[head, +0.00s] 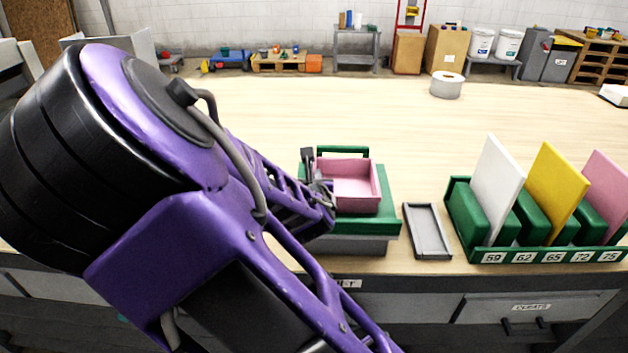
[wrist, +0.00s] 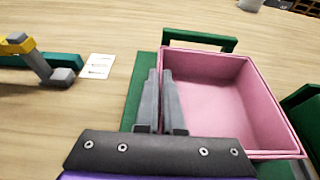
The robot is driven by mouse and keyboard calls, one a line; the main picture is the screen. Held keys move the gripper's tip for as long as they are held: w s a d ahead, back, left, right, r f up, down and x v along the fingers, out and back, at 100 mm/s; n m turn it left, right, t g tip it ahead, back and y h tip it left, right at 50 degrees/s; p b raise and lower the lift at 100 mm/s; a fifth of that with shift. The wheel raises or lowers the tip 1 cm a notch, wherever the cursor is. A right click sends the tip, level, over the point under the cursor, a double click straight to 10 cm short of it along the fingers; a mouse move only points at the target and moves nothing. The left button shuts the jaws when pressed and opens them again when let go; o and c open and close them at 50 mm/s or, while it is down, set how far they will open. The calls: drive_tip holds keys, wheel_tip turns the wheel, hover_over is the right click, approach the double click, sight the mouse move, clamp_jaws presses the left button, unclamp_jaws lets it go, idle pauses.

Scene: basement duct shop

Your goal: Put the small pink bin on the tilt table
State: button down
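The small pink bin (head: 350,172) is an open, empty box over the green top of the tilt table (head: 388,215), which has a grey base and a raised green bar at its back. The bin looks level; whether its underside touches the top is hard to tell. My gripper (head: 316,183) is at the bin's left side. In the wrist view, its two grey fingers (wrist: 162,100) stand close together, one on each side of the left wall of the bin (wrist: 225,90). Part of the green top (wrist: 137,95) shows left of the fingers.
A shallow grey tray (head: 427,230) lies right of the tilt table. Further right, a green rack (head: 497,255) with numbered slots holds white, yellow and pink panels. A white roll (head: 447,85) stands at the back. The bench (head: 330,105) behind the tilt table is clear.

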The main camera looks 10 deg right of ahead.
drive_tip(key=shift+f, duration=0.2)
drive_tip(key=c, duration=1.4)
unclamp_jaws()
drive_tip(key=shift+f, duration=0.1)
drive_tip(key=shift+c, duration=0.2)
drive_tip(key=o, duration=0.4)
